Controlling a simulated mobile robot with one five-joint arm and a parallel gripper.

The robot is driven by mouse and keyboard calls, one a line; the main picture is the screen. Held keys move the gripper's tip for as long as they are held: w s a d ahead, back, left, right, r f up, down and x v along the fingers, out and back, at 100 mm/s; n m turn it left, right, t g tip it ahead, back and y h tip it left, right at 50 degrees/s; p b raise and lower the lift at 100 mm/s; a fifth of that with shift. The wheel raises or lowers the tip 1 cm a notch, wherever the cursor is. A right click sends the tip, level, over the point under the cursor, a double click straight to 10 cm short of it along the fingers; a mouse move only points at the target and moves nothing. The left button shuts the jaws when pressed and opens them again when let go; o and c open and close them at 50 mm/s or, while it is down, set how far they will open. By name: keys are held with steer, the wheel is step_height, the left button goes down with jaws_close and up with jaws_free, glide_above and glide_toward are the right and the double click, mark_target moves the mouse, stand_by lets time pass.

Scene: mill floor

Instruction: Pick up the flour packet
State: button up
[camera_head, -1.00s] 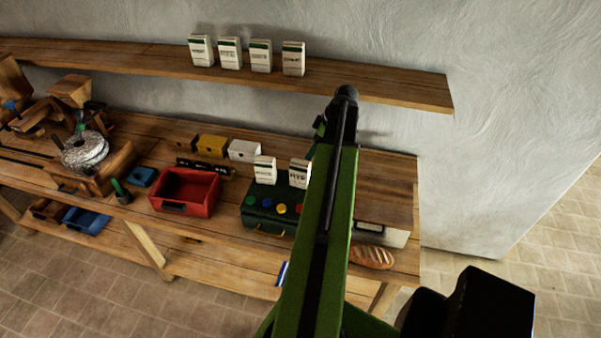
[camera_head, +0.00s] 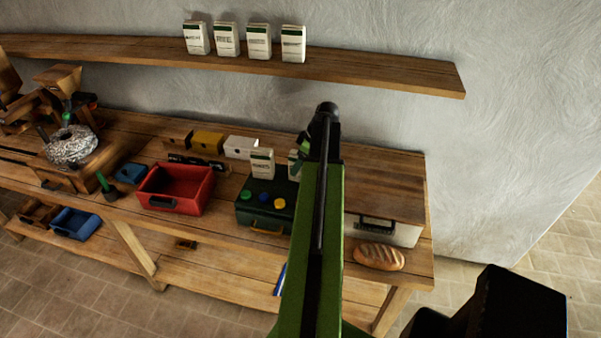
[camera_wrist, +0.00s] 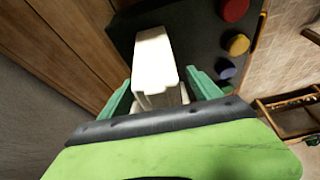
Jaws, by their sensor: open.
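Two white flour packets stand on a dark green box (camera_head: 250,213) with coloured knobs on the workbench. One packet (camera_head: 262,164) shows fully in the head view. The other packet (camera_head: 293,165) is partly hidden behind my green arm. In the wrist view a white packet (camera_wrist: 155,62) stands between the two green fingers of my gripper (camera_wrist: 160,92), which are open on either side of it. Contact with the fingers cannot be told. Several similar packets (camera_head: 257,41) stand in a row on the wall shelf.
A red tray (camera_head: 172,206) is left of the green box. White (camera_head: 240,147) and yellow (camera_head: 208,141) boxes stand behind. A bread loaf (camera_head: 378,256) lies at the bench's right front. The shelf (camera_head: 390,78) overhangs the bench's back. The bench's right end (camera_head: 390,185) has bare wood.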

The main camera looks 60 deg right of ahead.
steer(key=b+x, duration=0.1)
steer(key=x, duration=0.1)
steer(key=shift+w+f, duration=0.1)
steer(key=shift+f, duration=0.25)
steer(key=shift+r, duration=0.2)
jaws_close()
